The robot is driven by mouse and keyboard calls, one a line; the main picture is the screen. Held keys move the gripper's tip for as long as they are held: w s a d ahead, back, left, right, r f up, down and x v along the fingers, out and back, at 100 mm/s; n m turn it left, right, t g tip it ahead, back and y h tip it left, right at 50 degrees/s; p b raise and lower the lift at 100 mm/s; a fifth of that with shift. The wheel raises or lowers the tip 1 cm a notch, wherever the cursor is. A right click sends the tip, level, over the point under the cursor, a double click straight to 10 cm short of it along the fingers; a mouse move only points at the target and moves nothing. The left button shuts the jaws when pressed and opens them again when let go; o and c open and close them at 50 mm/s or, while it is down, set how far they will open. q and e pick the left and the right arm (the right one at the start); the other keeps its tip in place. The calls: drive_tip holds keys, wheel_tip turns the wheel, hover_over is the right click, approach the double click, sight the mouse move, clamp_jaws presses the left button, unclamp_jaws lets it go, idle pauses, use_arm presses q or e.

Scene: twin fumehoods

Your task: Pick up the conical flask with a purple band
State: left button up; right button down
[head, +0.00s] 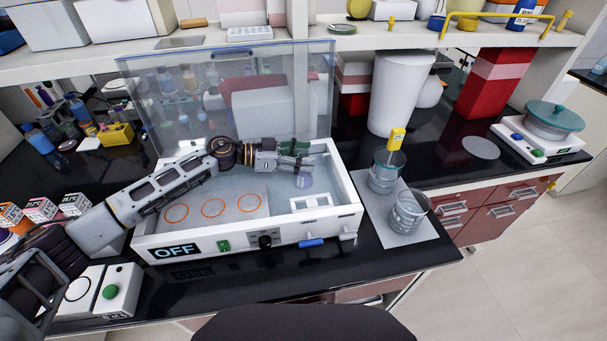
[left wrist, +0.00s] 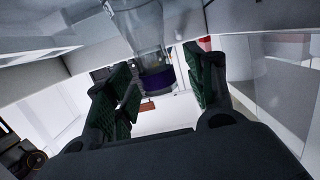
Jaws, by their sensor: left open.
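The conical flask with a purple band (head: 305,182) is in the open-fronted box marked OFF (head: 345,222), near its right end. It is small and partly covered by my left gripper (head: 298,160), which reaches in from the left. In the left wrist view, the clear flask (left wrist: 141,28) and its purple band (left wrist: 157,81) show between the two green-padded fingers of the left gripper (left wrist: 165,85). The fingers are apart, and I see no clear grip on the glass. Whether a finger touches it I cannot tell. My right gripper is not in view.
The box has a raised clear lid (head: 200,95) behind the arm and orange rings on its floor. A grey mat (head: 400,238) to the right holds two glass beakers (head: 408,212). A white bin (head: 400,90) stands behind them. A shelf (head: 460,40) runs above.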

use_arm(q)
drive_tip(key=shift+c, duration=0.2)
idle(0.3)
clamp_jaws()
